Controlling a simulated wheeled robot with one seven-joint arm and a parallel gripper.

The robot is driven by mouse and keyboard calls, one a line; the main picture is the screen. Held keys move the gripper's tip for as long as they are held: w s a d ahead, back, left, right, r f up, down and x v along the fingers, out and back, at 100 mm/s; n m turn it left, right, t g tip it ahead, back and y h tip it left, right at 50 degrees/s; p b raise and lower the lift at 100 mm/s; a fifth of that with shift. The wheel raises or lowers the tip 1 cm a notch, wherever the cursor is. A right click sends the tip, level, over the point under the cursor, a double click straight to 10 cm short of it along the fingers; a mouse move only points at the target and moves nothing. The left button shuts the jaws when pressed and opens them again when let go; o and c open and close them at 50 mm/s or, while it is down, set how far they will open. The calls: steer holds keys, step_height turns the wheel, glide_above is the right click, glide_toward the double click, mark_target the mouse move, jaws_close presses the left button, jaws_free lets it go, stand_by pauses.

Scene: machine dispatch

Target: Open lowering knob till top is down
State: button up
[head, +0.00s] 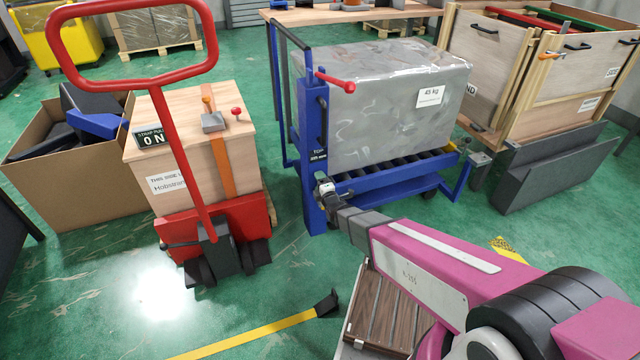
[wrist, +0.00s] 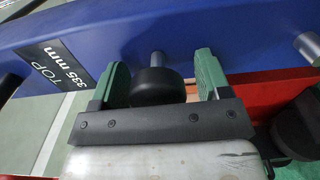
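A blue lift cart (head: 314,200) carries a grey wrapped box marked 45 kg (head: 395,105) on its roller top (head: 390,170). In the wrist view a round black knob (wrist: 158,88) sits on a metal stem from the blue post (wrist: 200,42). I take it for the lowering knob. My gripper (wrist: 160,75) has its green fingers on either side of the knob. They look open, with a narrow gap at the right finger; contact at the left is unclear. In the head view my gripper (head: 325,188) is at the post and hides the knob.
A label reading TOP 335 mm (wrist: 55,70) is on the post. A red lever (head: 336,82) sticks out above. A red pallet jack (head: 215,225) with a wooden crate (head: 205,125) stands left. Wooden bins (head: 560,75) stand right.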

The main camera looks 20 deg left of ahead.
steer(key=shift+d, duration=0.1)
steer(key=v, duration=1)
steer(key=shift+s+d, duration=0.2)
steer(key=shift+s, duration=0.1)
steer(key=w+d+r+m+g+h, duration=0.1)
steer(key=w+d+m+g+h, duration=0.2)
steer(key=d, duration=0.4)
steer(key=w+d+r+m+h, duration=0.1)
steer(key=w+d+m+h, duration=0.15)
steer(key=d+m, duration=0.45)
steer(key=w+d+r+m+g+h, duration=0.1)
steer(key=w+d+m+g+h, duration=0.15)
steer(key=d, duration=0.55)
steer(key=s+d+r+m+g+h, duration=0.1)
steer(key=s+d+r+m+g, duration=0.1)
steer(key=d, duration=0.5)
steer(key=s+d+r+m+g+h, duration=0.1)
steer(key=s+d+r+m+g, duration=0.2)
steer(key=d+m, duration=0.3)
steer(key=s+d+r+m+g+h, duration=0.1)
steer(key=s+d+r+m+g, duration=0.1)
steer(key=s+d+m, duration=0.3)
steer(key=d+g, duration=0.1)
steer(key=d, duration=0.1)
steer(key=shift+d+r+m+h, duration=0.25)
steer(key=shift+d+m+h, duration=0.05)
steer(key=shift+d+m, duration=0.05)
